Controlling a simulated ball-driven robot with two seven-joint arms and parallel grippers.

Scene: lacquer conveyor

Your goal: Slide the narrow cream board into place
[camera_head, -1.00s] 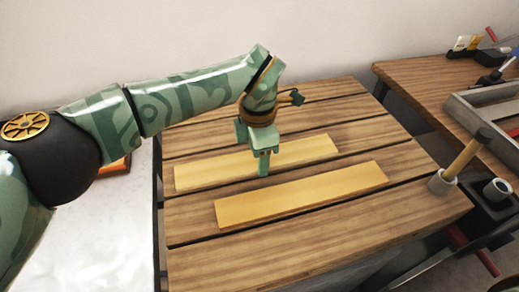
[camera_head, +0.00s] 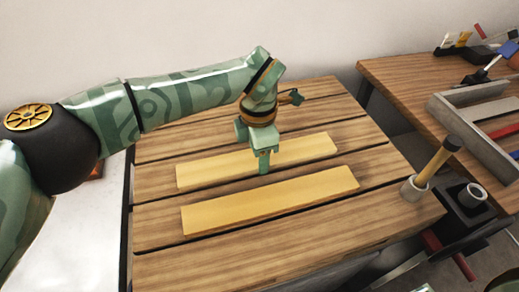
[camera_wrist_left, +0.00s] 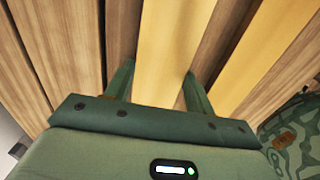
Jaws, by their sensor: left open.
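Two pale yellow-cream boards lie flat and roughly parallel on a slatted wooden table. The far one, which looks the narrower cream board (camera_head: 212,172), has my left gripper (camera_head: 264,166) over its middle, pointing down. In the left wrist view the gripper's (camera_wrist_left: 158,84) two fingers are apart, one on each side of this board (camera_wrist_left: 170,45); I cannot tell whether they touch it. The other cream board (camera_head: 270,203) lies on the near side, apart from the far one, and also shows in the left wrist view (camera_wrist_left: 268,60).
The slatted table (camera_head: 300,240) is bare around the boards. A second table (camera_head: 400,75) at the right carries a grey tray (camera_head: 459,128) and tools.

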